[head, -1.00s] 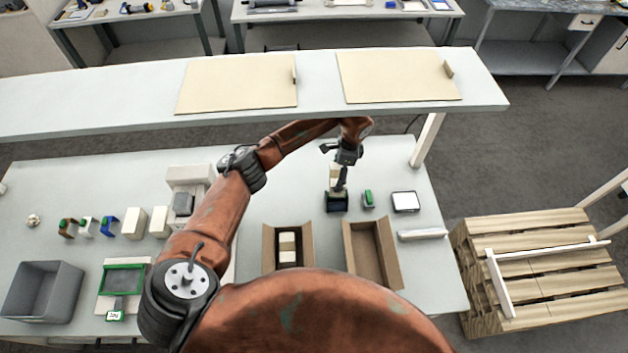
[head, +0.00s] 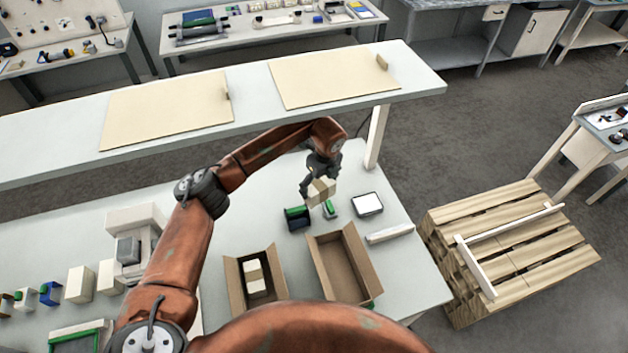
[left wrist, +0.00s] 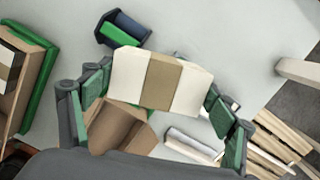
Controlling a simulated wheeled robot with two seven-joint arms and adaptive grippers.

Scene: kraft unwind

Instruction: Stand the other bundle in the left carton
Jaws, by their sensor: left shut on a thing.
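My left gripper (head: 318,188) is shut on a pale bundle (head: 322,191) with a tan band around its middle. The bundle is held in the air behind the cartons, near the dark green-topped device. In the left wrist view the bundle (left wrist: 160,82) spans between the green-padded fingers. The left carton (head: 232,287) is open, with another pale banded bundle (head: 254,275) inside. The right carton (head: 338,262) is open and looks empty. My right gripper is not in view.
The dark green-topped device (head: 297,218), a small green item (head: 330,209), a white-faced pad (head: 368,204) and a white bar (head: 390,233) lie near the bundle. A raised shelf (head: 250,90) runs behind. A pallet (head: 510,245) stands right of the table.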

